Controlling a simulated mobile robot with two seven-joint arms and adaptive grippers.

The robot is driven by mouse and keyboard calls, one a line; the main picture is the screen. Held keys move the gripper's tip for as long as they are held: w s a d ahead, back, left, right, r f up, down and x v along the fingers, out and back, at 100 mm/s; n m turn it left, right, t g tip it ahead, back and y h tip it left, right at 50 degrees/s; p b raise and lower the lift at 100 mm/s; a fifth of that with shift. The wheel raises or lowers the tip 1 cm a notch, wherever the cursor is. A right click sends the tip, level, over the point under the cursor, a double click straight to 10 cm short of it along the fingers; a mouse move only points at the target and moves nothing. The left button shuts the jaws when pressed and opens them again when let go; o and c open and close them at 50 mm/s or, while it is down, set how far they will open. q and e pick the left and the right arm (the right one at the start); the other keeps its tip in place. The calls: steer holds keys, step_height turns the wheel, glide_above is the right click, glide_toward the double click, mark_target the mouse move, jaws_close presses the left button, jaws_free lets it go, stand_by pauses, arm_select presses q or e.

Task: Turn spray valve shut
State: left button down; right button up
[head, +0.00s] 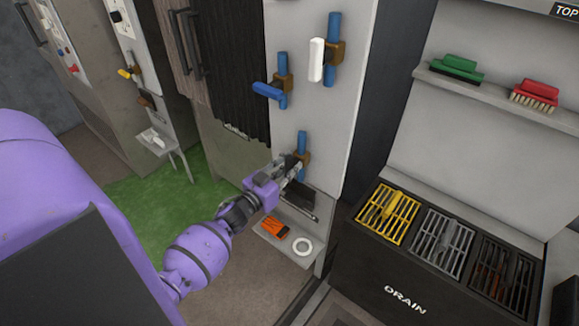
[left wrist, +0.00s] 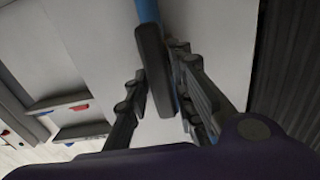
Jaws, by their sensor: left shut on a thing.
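On the pale panel, the lowest valve (head: 304,157) has a brown body on a blue vertical pipe (head: 302,139). My left gripper (head: 292,168) is at this valve and covers most of its handle. In the left wrist view, a black valve handle (left wrist: 153,70) lies between the two fingers, with the blue pipe (left wrist: 147,11) behind it. The gripper is shut on this handle. Two more valves sit higher: one with a blue handle (head: 268,91) pointing sideways, one with a white handle (head: 316,60) standing upright along its pipe. No readable label shows which is the spray valve. My right gripper is not in view.
Below the valve, a small ledge carries an orange item (head: 274,227) and a white ring (head: 302,246). To the right stands a black drain box (head: 395,285) with yellow, grey and dark grates. A green brush (head: 457,67) and a red brush (head: 535,95) lie on a shelf.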

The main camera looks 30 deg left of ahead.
arm_select(q)
steer(key=shift+a, duration=0.1)
steer(key=m, duration=0.4)
steer(key=shift+f+m+b, duration=0.1)
steer(key=shift+m+b, duration=0.25)
steer(key=shift+m, duration=0.05)
steer(key=m, duration=0.3)
steer(key=m+b, duration=0.1)
steer(key=shift+d+f+m, duration=0.1)
steer(key=shift+d+m, duration=0.15)
steer(key=shift+m, duration=0.05)
steer(key=m+b, duration=0.1)
steer(key=m, duration=0.2)
steer(key=shift+d+f, duration=0.1)
steer(key=shift+f, duration=0.05)
steer(key=m+b, duration=0.1)
steer(key=m, duration=0.3)
steer(key=shift+m+b, duration=0.4)
steer(key=shift+m, duration=0.2)
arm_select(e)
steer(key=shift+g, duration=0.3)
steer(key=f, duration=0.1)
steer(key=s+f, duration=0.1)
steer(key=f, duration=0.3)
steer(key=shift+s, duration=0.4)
arm_select(q)
steer(key=shift+m, duration=0.3)
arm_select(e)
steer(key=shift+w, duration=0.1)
